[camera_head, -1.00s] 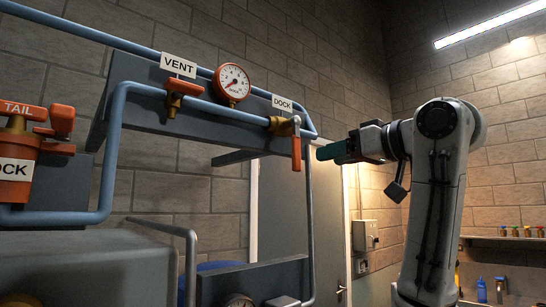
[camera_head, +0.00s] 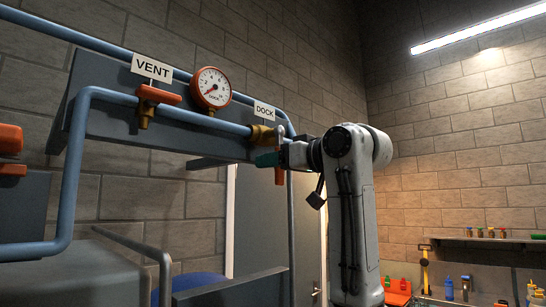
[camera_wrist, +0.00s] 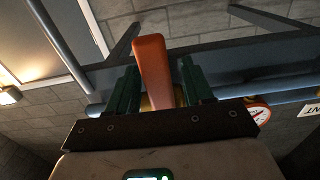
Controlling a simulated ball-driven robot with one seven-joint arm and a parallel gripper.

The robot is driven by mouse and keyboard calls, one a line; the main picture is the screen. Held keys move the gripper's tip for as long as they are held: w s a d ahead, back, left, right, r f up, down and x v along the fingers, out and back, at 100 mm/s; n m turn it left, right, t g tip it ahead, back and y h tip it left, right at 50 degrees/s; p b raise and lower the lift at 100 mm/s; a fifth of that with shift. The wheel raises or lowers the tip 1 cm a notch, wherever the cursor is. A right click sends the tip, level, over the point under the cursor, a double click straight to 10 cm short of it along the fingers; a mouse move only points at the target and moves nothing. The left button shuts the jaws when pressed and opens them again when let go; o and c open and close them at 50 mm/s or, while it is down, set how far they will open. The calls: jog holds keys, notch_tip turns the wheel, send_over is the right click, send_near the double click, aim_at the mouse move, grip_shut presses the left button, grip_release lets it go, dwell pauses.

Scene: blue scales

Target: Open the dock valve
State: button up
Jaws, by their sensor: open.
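The dock valve is a brass body (camera_head: 264,135) on the blue pipe under the DOCK label (camera_head: 264,111). Its orange lever (camera_head: 279,176) hangs downward, partly hidden behind my gripper (camera_head: 266,159). In the wrist view the orange lever (camera_wrist: 153,70) stands between the two green fingers of my gripper (camera_wrist: 158,80). The fingers are open, with a gap visible on each side of the lever. A bit of the brass body (camera_wrist: 178,95) shows behind the lever.
The vent valve (camera_head: 157,97) with its orange handle sits left on the same pipe, under the VENT label (camera_head: 152,69). A round dial gauge (camera_head: 211,88) is between the valves. A blue-grey panel (camera_head: 110,120) backs the pipes. A shelf with bottles (camera_head: 500,238) is far right.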

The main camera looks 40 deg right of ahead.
jog(key=shift+w, duration=0.4)
grip_shut()
dwell(0.4)
